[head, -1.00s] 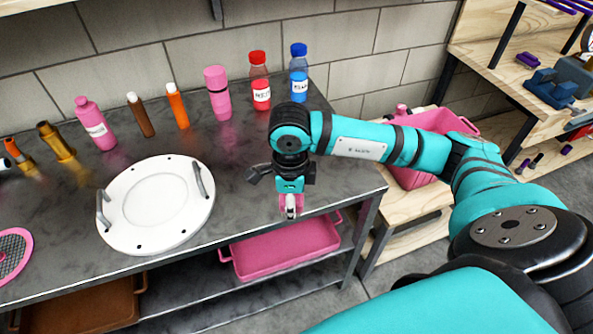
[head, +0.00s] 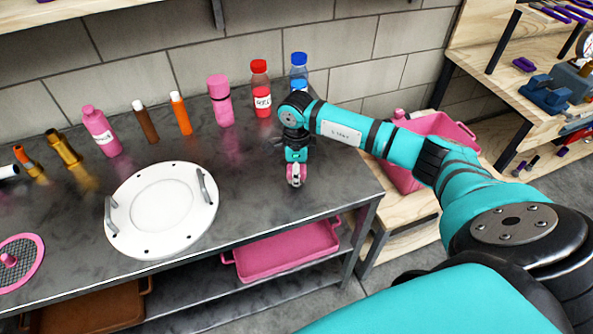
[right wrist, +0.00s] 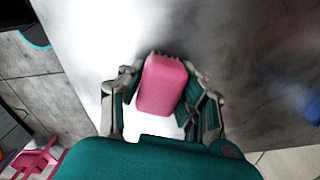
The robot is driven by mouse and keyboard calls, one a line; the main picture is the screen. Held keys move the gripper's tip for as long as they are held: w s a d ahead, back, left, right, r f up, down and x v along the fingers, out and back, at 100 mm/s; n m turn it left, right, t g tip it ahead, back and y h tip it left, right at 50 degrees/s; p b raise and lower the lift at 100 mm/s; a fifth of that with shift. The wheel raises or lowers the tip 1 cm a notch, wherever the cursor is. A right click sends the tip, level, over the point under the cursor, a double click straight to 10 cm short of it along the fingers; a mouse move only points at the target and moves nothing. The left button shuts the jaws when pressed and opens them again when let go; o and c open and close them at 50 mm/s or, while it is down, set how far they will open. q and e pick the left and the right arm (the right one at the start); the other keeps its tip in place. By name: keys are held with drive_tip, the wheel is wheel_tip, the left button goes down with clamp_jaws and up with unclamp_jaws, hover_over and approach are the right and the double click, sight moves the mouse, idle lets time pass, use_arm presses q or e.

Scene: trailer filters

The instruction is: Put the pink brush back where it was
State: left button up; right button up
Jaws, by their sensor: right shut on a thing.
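My right gripper (head: 296,178) is over the right part of the dark table (head: 250,215), near its right end. It is shut on the pink brush (right wrist: 162,84), which shows as a pink block between the two fingers in the right wrist view. In the head view only a small bit of pink shows at the fingertips. I cannot tell whether the brush touches the tabletop. My left gripper is in neither view.
A white round lid with handles (head: 160,209) lies left of the gripper. Bottles and tubes line the back, including a red-capped bottle (head: 260,88) and a pink bottle (head: 101,131). A pink tray (head: 285,252) is on the shelf below. A pink bin (head: 405,178) stands to the right.

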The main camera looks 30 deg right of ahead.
drive_tip(key=shift+f, duration=0.35)
drive_tip(key=o, duration=1.1)
drive_tip(key=shift+r, duration=0.2)
drive_tip(key=shift+w+r, duration=0.1)
drive_tip(key=shift+r, duration=0.25)
wheel_tip(320, 180, up, 11)
drive_tip(key=shift+r+b, duration=0.15)
drive_tip(key=shift+b, duration=1.05)
